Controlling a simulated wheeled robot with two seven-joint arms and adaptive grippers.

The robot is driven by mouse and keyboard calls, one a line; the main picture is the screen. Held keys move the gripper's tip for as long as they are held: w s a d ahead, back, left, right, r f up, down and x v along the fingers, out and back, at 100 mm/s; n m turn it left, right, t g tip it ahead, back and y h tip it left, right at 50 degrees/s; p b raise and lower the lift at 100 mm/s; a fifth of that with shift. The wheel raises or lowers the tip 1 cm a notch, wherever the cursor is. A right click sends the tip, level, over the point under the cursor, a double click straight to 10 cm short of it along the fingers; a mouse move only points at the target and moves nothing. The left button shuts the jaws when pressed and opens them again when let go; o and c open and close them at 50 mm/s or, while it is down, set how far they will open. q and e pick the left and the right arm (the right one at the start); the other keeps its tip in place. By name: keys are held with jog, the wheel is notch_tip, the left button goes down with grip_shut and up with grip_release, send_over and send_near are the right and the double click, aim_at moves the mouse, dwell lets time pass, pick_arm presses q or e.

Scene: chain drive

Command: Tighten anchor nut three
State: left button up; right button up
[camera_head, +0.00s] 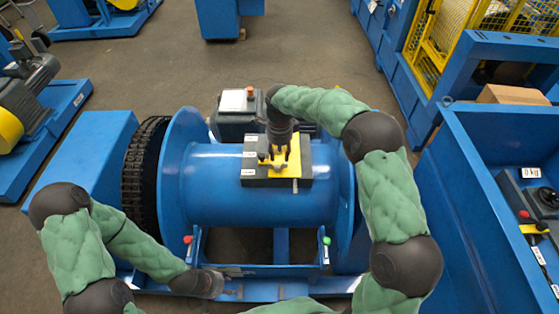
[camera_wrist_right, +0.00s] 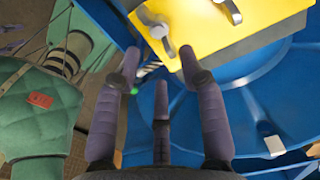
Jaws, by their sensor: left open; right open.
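A yellow plate (camera_head: 264,168) lies on a dark box on top of the blue drum (camera_head: 215,190), with white labels along the box's left side. My right gripper (camera_head: 280,156) points down over the plate, fingers apart. In the right wrist view the yellow plate (camera_wrist_right: 215,30) carries a metal nut or bolt (camera_wrist_right: 158,31) and a second fitting (camera_wrist_right: 229,10). My right gripper (camera_wrist_right: 160,68) is open there, with nothing seen between its fingers. Which fitting is anchor nut three cannot be told. My left gripper (camera_head: 216,286) is low by the blue base frame, its fingers hardly visible.
A dark chain (camera_head: 146,170) wraps the drum's left end. A red button (camera_head: 188,239) and a green button (camera_head: 326,240) stand at the front frame. A blue bench with a control box (camera_head: 530,200) is at the right.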

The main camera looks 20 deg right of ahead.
aim_at(280, 164)
notch_tip(280, 164, up, 6)
jog(key=shift+f, duration=0.15)
dwell(0.6)
